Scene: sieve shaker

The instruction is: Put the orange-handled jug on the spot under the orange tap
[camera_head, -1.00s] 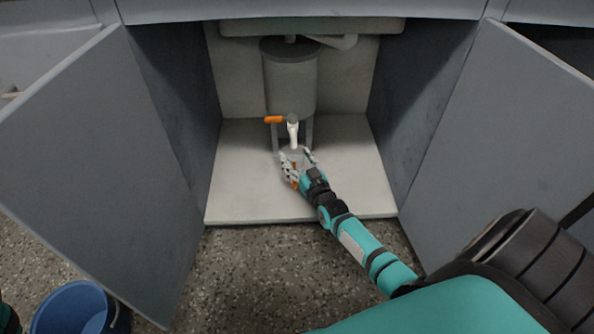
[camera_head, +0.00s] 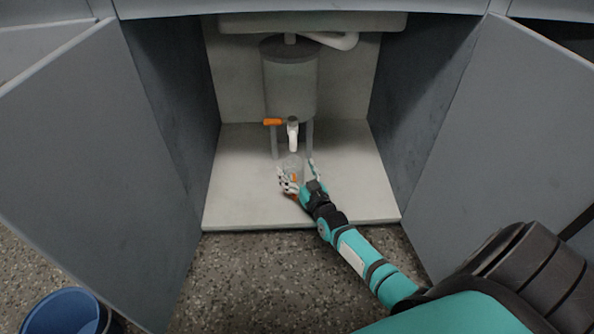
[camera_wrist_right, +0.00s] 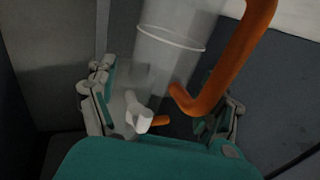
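The clear jug (camera_head: 292,164) stands upright on the pale cabinet floor, below the white spout of the tap (camera_head: 293,133). Its orange handle (camera_head: 294,178) faces me. The orange lever (camera_head: 272,122) is left of the spout. My right gripper (camera_head: 297,175) is open around the handle side of the jug. In the right wrist view, the fingers (camera_wrist_right: 163,108) are wide apart, with the orange handle (camera_wrist_right: 222,68) between them and apparently not clamped. The clear jug wall (camera_wrist_right: 170,52) shows beyond. I cannot tell exactly where the marked spot is. My left gripper is out of view.
A grey tank (camera_head: 290,85) on legs stands above the cabinet floor (camera_head: 240,195). Open cabinet doors flank it on the left (camera_head: 95,160) and right (camera_head: 500,150). A white drain pipe (camera_head: 340,40) runs above. A blue bucket (camera_head: 65,312) stands at lower left.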

